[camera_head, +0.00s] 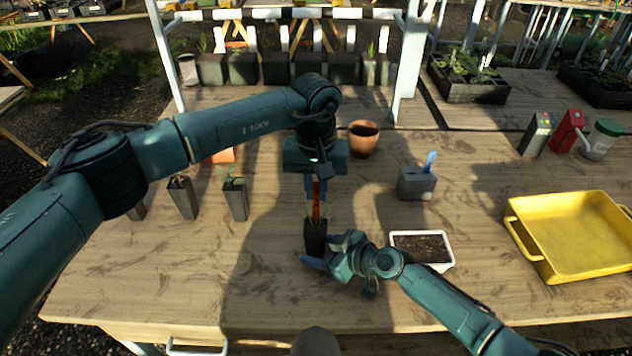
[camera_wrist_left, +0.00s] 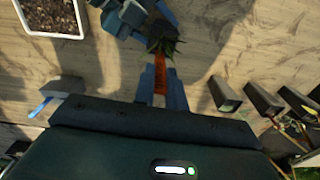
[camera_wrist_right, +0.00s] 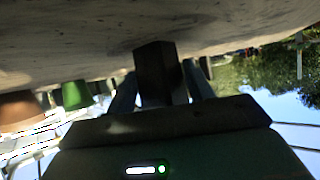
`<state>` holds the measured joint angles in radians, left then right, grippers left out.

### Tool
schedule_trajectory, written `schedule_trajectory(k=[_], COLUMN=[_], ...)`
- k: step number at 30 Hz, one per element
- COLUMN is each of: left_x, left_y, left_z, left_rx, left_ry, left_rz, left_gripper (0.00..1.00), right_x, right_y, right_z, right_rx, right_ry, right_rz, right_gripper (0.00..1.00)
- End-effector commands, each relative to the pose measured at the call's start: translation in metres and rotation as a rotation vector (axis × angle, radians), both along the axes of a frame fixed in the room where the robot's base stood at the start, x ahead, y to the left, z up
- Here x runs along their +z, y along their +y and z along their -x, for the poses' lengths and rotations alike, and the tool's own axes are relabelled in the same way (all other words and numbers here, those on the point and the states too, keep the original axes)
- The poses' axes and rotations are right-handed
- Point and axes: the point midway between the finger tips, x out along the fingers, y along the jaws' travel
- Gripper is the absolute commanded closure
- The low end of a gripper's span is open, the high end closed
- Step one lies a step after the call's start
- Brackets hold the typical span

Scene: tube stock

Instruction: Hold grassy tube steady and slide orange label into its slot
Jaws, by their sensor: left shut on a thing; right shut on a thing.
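The grassy tube (camera_head: 315,239) is a dark square pot with green grass, upright on the table at center. My right gripper (camera_head: 330,256) is shut on its lower part; the tube also shows between the fingers in the right wrist view (camera_wrist_right: 155,68). The orange label (camera_head: 316,203) stands upright over the tube. My left gripper (camera_head: 316,187) is shut on it from above. In the left wrist view the label (camera_wrist_left: 160,76) runs between the fingers down to the grass (camera_wrist_left: 167,46). The label's lower end is at the grass; the slot is hidden, and I cannot tell whether the label is in it.
Other dark tubes with plants (camera_head: 235,198) stand at left, near an orange thing (camera_head: 222,156) partly behind my left arm. A terracotta pot (camera_head: 363,139), a grey block with a blue piece (camera_head: 416,184), a white soil tray (camera_head: 422,248) and a yellow tray (camera_head: 575,240) lie at right.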

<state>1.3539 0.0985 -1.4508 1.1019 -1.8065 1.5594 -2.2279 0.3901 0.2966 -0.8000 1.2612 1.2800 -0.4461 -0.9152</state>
Motion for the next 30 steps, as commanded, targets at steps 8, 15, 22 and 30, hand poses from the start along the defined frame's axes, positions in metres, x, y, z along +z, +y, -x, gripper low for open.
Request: schedule_trajectory(k=[8,15,22,30], left_x=[-0.012,-0.021,-0.031,-0.036], left_y=[0.0,0.0,0.0,0.0], left_z=[0.0,0.0,0.0,0.0], left_rx=[-0.001,0.0,-0.001,-0.001], left_ry=[0.0,0.001,0.001,0.0], left_rz=[-0.001,-0.001,0.0,-0.001], left_gripper=[1.0,1.0,1.0,1.0], right_x=[0.0,0.0,0.0,0.0], right_y=[0.0,0.0,0.0,0.0], right_z=[0.0,0.0,0.0,0.0], right_rx=[-0.001,-0.001,-0.001,0.0], right_ry=[0.0,0.0,0.0,0.0], right_rz=[0.0,0.0,0.0,0.0], right_gripper=[0.61,0.61,0.61,0.61])
